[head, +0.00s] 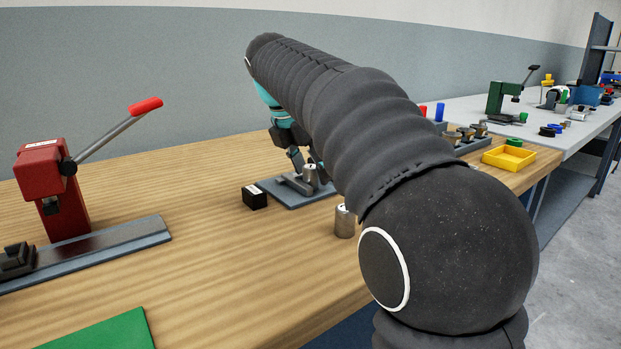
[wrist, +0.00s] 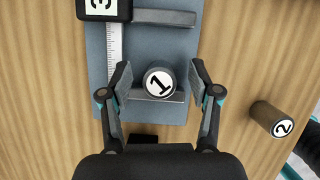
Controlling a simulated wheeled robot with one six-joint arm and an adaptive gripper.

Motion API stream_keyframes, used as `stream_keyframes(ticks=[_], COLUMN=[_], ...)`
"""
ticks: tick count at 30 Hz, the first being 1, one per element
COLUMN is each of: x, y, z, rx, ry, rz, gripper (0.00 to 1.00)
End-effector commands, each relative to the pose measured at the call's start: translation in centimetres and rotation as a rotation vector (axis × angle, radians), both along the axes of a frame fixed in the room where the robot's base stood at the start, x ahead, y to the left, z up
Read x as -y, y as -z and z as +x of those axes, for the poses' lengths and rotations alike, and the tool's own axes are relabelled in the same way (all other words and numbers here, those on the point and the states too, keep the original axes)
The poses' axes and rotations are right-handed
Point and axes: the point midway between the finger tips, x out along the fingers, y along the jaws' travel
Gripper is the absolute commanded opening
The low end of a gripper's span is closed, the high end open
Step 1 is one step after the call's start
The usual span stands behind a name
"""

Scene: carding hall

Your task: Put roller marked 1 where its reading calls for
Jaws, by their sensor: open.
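The roller marked 1 (wrist: 160,83) stands upright on a blue-grey gauge plate (wrist: 180,45), against a grey bar. It shows as a metal cylinder in the head view (head: 311,174). My gripper (wrist: 160,78) is open, with one finger on each side of the roller and a gap to both. In the head view my gripper (head: 298,157) is partly hidden by my arm. A black block with a white label reading 3 (wrist: 103,8) is at the plate's corner, beside a white scale (wrist: 115,50). The block also shows in the head view (head: 255,197).
The roller marked 2 (wrist: 272,120) stands on the wood bench, off the plate. A red lever press (head: 52,190) and green mat (head: 100,332) are at left. A yellow tray (head: 508,158) and a grey rack (head: 470,143) are at right. A green press (head: 503,98) stands on another table.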

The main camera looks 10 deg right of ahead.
Motion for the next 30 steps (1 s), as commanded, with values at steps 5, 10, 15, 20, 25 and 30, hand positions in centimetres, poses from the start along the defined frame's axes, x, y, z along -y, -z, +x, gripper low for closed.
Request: stream_keyframes(ticks=[5, 10, 15, 20, 25, 30], x=[0.0, 0.0, 0.0, 0.0, 0.0, 0.0], y=[0.0, 0.0, 0.0, 0.0, -0.3, -1.4], z=[0.0, 0.0, 0.0, 0.0, 0.0, 0.1], rx=[0.000, 0.000, 0.000, 0.001, 0.001, 0.003], ry=[0.000, 0.000, 0.000, 0.000, 0.000, -0.001], rz=[0.000, 0.000, 0.000, 0.000, 0.000, -0.001], gripper=[0.62, 0.30, 0.00, 0.00, 0.00, 0.00])
